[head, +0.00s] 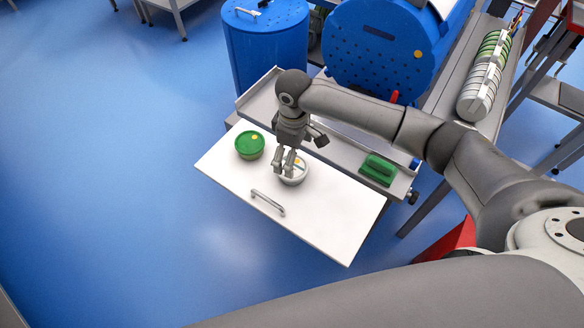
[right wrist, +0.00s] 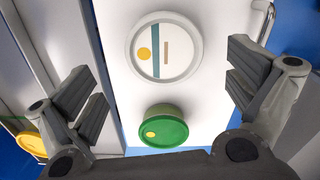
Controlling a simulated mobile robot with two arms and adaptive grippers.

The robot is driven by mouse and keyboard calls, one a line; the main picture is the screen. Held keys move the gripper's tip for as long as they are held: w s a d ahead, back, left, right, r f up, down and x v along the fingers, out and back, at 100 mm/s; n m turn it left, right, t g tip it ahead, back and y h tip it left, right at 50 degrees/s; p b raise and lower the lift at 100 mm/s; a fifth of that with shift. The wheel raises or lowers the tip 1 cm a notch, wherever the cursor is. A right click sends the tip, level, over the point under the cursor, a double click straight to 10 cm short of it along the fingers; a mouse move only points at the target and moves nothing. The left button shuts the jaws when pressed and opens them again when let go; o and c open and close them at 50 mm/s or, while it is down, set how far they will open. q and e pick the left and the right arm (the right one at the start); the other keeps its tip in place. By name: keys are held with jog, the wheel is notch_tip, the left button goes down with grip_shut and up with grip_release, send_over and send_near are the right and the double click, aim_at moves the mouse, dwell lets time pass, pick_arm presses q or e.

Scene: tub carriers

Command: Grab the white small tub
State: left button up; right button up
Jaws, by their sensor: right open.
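The white small tub (head: 296,170) stands on a white board with a handle, partly hidden behind my right gripper (head: 285,165) in the head view. In the right wrist view the white tub (right wrist: 164,50) shows its round lid with a yellow dot, a teal stripe and a tan bar. My right gripper (right wrist: 165,95) is open and empty, its fingers spread wide on either side, and the tub lies ahead between them. My left gripper is not in view.
A green tub (head: 250,145) stands left of the white tub; it also shows in the right wrist view (right wrist: 163,127). A metal handle (head: 268,202) sits on the white board (head: 330,220). A green block (head: 378,169) lies on the grey ledge. Blue drums (head: 265,50) stand behind.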

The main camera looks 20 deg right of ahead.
aim_at(301, 167)
jog(key=f, duration=0.2)
jog(key=f+p, duration=0.1)
jog(key=f, duration=0.2)
jog(key=shift+s+a, duration=0.2)
jog(key=shift+f, duration=0.45)
jog(key=shift+r, duration=0.1)
jog(key=c, duration=1.1)
jog(key=shift+c, duration=0.2)
jog(key=shift+w+r, duration=0.1)
